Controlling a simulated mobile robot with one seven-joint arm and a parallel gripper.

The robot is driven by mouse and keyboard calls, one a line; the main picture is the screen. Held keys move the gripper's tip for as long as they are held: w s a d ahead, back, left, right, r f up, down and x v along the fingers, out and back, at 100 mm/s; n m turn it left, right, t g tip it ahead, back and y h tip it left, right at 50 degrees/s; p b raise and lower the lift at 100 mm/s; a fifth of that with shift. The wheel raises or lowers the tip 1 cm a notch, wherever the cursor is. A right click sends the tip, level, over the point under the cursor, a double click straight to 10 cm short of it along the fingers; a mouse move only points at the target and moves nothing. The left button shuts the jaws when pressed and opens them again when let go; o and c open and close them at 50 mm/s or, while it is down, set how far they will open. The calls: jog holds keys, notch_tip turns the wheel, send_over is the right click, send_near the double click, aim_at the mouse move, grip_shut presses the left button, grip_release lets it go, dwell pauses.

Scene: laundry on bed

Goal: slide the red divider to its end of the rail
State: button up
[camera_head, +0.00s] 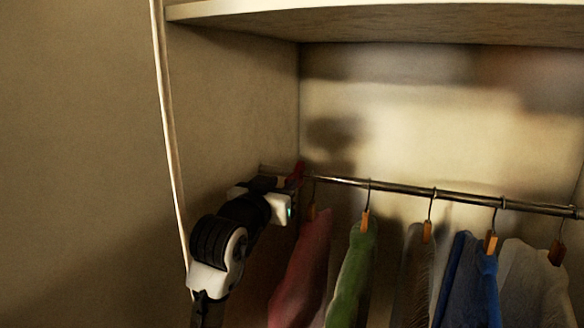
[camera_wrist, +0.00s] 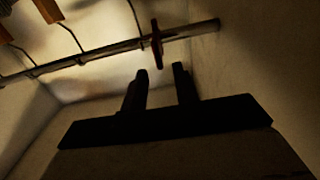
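The red divider (camera_head: 300,168) is a small piece on the metal rail, near the rail's left end in the head view. In the wrist view it is a thin dark red disc (camera_wrist: 156,44) seen nearly edge-on around the rail (camera_wrist: 100,52). My gripper (camera_head: 293,184) is at the left end of the rail, next to the divider. In the wrist view its two dark fingers (camera_wrist: 160,76) stand apart with a gap between them. The divider's lower edge lines up with this gap; I cannot tell whether it is between the fingers or just beyond them. The fingers do not grip it.
Several garments hang on the rail: a red one (camera_head: 305,265) closest to my gripper, then a green one (camera_head: 352,275), and others to the right. The closet's left wall (camera_head: 240,110) is close beside my arm. A shelf (camera_head: 400,22) spans above.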

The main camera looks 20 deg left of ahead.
aim_at(292, 174)
jog(key=w+p, duration=0.2)
jog(key=w, duration=0.5)
jog(key=shift+d, duration=0.1)
grip_shut()
